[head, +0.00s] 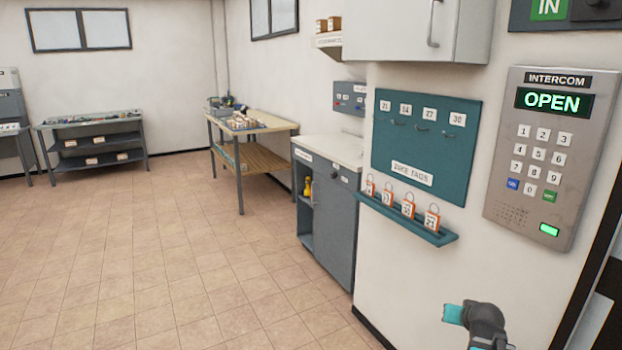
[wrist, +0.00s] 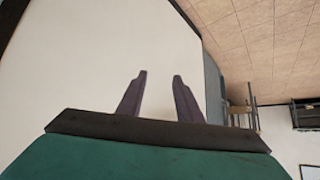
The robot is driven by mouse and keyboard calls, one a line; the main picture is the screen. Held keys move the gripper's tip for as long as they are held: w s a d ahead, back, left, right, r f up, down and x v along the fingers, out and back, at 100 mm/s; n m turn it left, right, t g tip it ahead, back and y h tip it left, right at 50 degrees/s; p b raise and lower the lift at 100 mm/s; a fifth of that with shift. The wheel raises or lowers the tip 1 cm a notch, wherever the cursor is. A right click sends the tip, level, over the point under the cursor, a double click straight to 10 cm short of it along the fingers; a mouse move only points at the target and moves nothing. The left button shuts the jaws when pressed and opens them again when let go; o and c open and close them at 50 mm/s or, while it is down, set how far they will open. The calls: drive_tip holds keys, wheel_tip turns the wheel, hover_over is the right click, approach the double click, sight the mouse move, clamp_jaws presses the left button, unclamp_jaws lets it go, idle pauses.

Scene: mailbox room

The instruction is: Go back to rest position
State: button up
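My gripper (wrist: 160,76) shows in the wrist view with its two dark fingers apart and nothing between them. Behind the fingers is a plain pale wall, and the view is turned on its side. In the head view, part of my teal and dark grey arm shows at the bottom right, low in front of the wall and below the intercom (head: 541,150). The fingers cannot be made out there. The intercom's screen reads OPEN and a green light glows at its lower right.
Left of the intercom, a teal tag board (head: 424,150) hangs above a narrow ledge (head: 405,222) with several orange tags. A grey cabinet (head: 335,225) stands further left, then a wooden workbench (head: 262,160). A shelved table (head: 95,143) stands at the back left. The tiled floor is clear.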

drive_tip(key=s+a+f+n+g+y+p, duration=0.1)
drive_tip(key=s+a+f+g, duration=0.1)
drive_tip(key=s+a+f, duration=0.45)
drive_tip(key=s+a+f+n+g+y+p, duration=0.1)
drive_tip(key=s+a+f+g, duration=0.15)
drive_tip(key=a+f, duration=0.7)
drive_tip(key=s+a+f+n+g+y+p, duration=0.15)
drive_tip(key=s+a+f, duration=0.35)
drive_tip(key=f, duration=0.5)
drive_tip(key=s+a+f+g, duration=0.1)
drive_tip(key=s+f+g, duration=0.1)
drive_tip(key=s, duration=0.6)
drive_tip(key=s+a+f+g, duration=0.2)
drive_tip(key=s+f+g, duration=0.1)
drive_tip(key=s, duration=0.6)
drive_tip(key=s+a+f+g+h+p, duration=0.1)
drive_tip(key=s+a+f+g, duration=0.1)
drive_tip(key=s, duration=0.6)
wheel_tip(320, 180, down, 3)
drive_tip(key=shift+s+a+r+g, duration=0.1)
drive_tip(key=shift+s+a+g, duration=0.2)
drive_tip(key=shift+g, duration=0.3)
drive_tip(key=shift+n, duration=0.25)
